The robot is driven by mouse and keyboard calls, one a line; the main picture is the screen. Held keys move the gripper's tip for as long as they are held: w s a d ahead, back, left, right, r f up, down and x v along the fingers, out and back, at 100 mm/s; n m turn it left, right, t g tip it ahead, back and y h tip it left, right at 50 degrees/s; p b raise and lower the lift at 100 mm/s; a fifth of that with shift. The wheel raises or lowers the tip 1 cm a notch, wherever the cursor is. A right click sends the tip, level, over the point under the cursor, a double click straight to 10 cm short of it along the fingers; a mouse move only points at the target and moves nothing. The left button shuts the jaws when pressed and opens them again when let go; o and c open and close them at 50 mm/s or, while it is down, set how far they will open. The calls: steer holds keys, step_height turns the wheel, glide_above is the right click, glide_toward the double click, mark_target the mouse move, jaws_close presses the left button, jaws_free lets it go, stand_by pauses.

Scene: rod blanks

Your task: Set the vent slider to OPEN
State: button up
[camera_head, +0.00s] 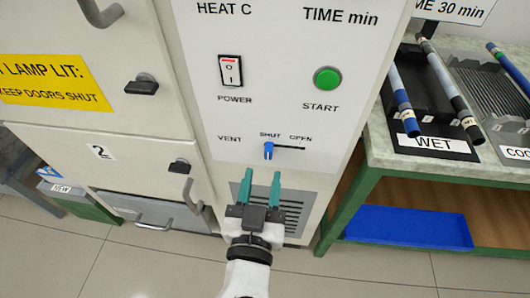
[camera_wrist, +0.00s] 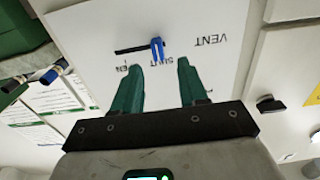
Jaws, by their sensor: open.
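The vent slider is a small blue knob (camera_head: 268,150) on a short black horizontal slot (camera_head: 289,148) low on the white control panel. In the head view the knob is at the slot's left end, under SHUT; OPEN is printed to the right. The wrist view shows the panel upside down, with the blue knob (camera_wrist: 158,49) at the SHUT end of the slot. My gripper (camera_head: 260,175) has two teal fingers, open and empty, just below the knob and apart from it. In the wrist view my gripper (camera_wrist: 158,65) spans the knob's position, pointing at the panel.
Above the slider are a POWER rocker switch (camera_head: 231,71) and a green START button (camera_head: 327,79). A vent grille (camera_head: 295,208) lies below. Cabinet doors with black latches (camera_head: 141,85) stand left. A bench with a WET rack (camera_head: 425,131) stands right, a blue tray (camera_head: 408,228) beneath.

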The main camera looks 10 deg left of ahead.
mark_target(268, 156)
steer(key=w, duration=0.6)
steer(key=shift+w+d, duration=0.1)
steer(key=shift+d, duration=0.1)
jaws_close()
stand_by(0.5)
